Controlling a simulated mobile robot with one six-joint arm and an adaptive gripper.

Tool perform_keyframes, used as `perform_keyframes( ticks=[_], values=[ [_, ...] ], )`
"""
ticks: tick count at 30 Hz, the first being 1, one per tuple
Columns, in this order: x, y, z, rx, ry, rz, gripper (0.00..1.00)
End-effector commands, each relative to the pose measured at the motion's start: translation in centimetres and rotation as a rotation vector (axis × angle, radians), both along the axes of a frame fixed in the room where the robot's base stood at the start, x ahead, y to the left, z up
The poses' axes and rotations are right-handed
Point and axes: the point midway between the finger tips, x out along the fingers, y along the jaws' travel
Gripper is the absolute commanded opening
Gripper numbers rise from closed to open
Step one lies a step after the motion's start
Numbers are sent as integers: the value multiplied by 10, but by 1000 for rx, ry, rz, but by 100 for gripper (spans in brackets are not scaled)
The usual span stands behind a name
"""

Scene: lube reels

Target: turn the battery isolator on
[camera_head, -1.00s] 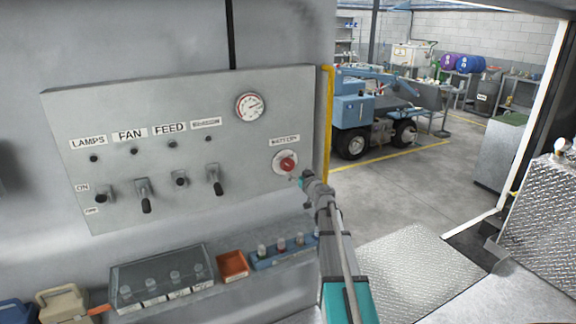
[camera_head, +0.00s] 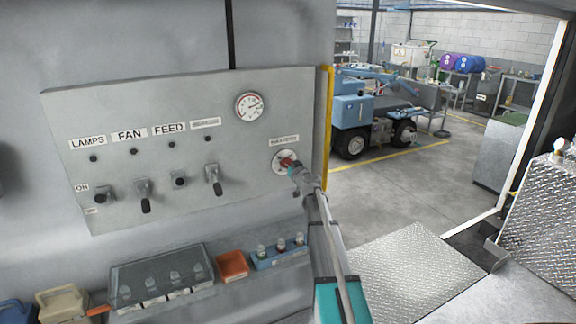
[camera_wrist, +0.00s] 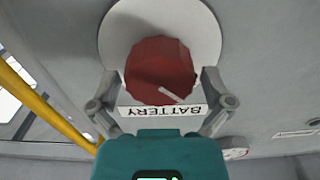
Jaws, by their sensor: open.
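The battery isolator is a red knob (camera_wrist: 162,72) on a round white plate (camera_wrist: 205,35), with a BATTERY label (camera_wrist: 150,111) beside it. In the wrist view a pale pointer line lies slanted on the knob. In the head view the red knob (camera_head: 286,162) is partly hidden behind my gripper, at the right end of the grey panel (camera_head: 235,190). My gripper (camera_wrist: 160,82) is open, with one finger on each side of the knob. I cannot tell whether the fingers touch it.
Several toggle switches (camera_head: 143,193) and a gauge (camera_head: 250,107) are on the panel to the left. A shelf below holds a clear-lidded box (camera_head: 160,275), an orange tray (camera_head: 232,264) and a blue rack (camera_head: 265,260). A yellow post (camera_head: 327,130) stands at the panel's right edge.

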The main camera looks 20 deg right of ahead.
Motion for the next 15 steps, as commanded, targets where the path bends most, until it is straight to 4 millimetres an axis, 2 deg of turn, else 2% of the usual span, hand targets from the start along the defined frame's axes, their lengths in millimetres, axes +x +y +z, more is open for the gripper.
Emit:
perform_keyframes(
  ticks=[1,2,12,15],
  values=[
    [0,0,0,0,0,0,98],
    [0,0,0,0,0,0,93],
    [0,0,0,0,0,1,29],
    [0,0,0,1,0,1,29]
  ],
)
